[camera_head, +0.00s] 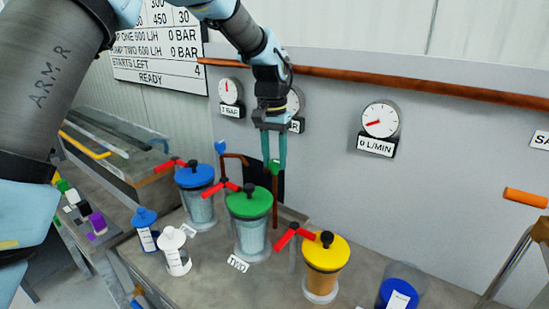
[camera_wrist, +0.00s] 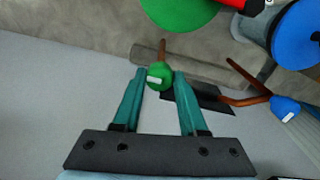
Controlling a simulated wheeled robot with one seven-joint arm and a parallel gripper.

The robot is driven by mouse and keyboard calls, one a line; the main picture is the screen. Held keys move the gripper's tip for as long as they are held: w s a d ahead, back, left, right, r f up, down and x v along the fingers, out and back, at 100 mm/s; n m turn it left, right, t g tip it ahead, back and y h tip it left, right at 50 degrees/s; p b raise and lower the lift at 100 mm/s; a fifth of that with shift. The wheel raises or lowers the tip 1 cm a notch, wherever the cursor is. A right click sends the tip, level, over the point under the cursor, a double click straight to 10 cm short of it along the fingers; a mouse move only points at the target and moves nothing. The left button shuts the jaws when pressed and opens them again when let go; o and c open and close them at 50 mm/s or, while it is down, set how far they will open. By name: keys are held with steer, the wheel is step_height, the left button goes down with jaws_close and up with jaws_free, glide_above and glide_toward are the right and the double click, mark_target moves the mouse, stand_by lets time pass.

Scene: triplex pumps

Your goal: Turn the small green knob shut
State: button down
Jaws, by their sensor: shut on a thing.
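The small green knob (camera_wrist: 160,76) sits on top of a thin copper pipe behind the green-lidded pump. It also shows in the head view (camera_head: 274,167), just below my fingertips. My gripper (camera_wrist: 160,74) comes down from above, with its teal fingers on both sides of the knob and closed on it. In the head view my gripper (camera_head: 273,160) hangs in front of the wall. A small blue knob (camera_wrist: 285,106) on a bent copper pipe stands beside it, and shows to the left in the head view (camera_head: 221,147).
Pumps with blue (camera_head: 194,176), green (camera_head: 249,202) and yellow (camera_head: 326,251) lids stand on the bench, with red handles near them. White (camera_head: 174,248) and blue-lidded (camera_head: 145,228) small canisters stand at left. Gauges (camera_head: 380,120) and a copper pipe (camera_head: 400,82) are on the wall.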

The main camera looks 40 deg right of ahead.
steer(key=shift+n, duration=0.3)
steer(key=n, duration=0.3)
steer(key=shift+n, duration=0.3)
steer(key=n, duration=0.4)
steer(key=shift+n, duration=0.3)
steer(key=n+p, duration=0.1)
steer(key=n, duration=0.3)
steer(key=shift+r, duration=0.1)
steer(key=n+p, duration=0.1)
steer(key=n, duration=0.4)
steer(key=shift+t, duration=0.3)
steer(key=shift+c, duration=2.2)
jaws_free()
steer(key=shift+s, duration=0.1)
